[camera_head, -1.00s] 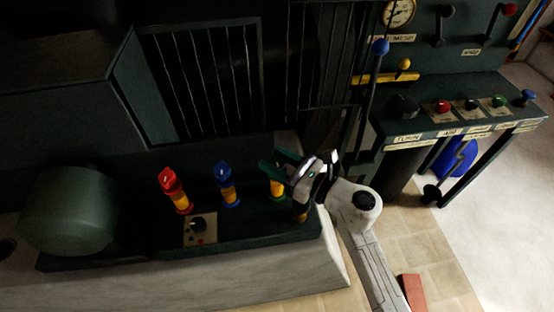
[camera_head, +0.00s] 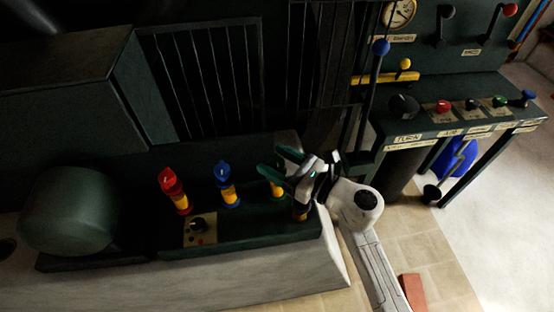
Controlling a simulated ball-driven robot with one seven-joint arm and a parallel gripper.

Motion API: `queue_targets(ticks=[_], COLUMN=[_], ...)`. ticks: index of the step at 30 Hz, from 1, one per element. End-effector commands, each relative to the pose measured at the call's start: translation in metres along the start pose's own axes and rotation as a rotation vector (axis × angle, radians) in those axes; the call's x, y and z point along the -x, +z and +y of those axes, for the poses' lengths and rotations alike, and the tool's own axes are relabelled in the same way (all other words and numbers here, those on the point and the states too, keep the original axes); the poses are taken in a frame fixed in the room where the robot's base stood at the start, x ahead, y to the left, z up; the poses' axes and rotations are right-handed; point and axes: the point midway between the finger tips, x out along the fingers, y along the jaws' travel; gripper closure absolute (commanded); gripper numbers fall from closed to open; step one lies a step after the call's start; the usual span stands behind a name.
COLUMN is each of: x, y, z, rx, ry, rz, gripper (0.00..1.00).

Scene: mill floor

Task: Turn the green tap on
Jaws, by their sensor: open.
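The green tap (camera_head: 277,189) is the rightmost of three taps on the dark green base. Its yellow body shows, while its top is largely hidden behind my gripper. A green part (camera_head: 268,172) shows at the gripper's left side; I cannot tell whether it is the tap's handle or a finger. My gripper (camera_head: 280,168) is open at the top of the green tap, reaching in from the right. I cannot tell whether the fingers touch the handle.
A blue tap (camera_head: 227,188) and a red tap (camera_head: 174,190) stand to the left. A small dial panel (camera_head: 199,230) lies in front of them. A control desk (camera_head: 445,122) with knobs and a tall blue-knobbed lever (camera_head: 374,85) stand to the right.

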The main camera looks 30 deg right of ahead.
Motion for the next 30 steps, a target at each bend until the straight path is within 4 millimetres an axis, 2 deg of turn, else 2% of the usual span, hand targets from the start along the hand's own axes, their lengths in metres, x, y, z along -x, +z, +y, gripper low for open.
queue_targets(ticks=[5,12,18,23,30], x=[0.023,0.070,0.097,0.105,0.106], y=[-0.003,-0.003,-0.002,-0.001,0.000], z=[-0.001,-0.001,-0.001,-0.001,-0.001], rx=[0.001,0.001,0.000,0.000,0.000], ry=[-0.003,-0.003,-0.003,-0.002,-0.002], rz=[0.003,0.002,0.001,0.000,0.000], gripper=[0.37,0.37,0.37,0.37,0.37])
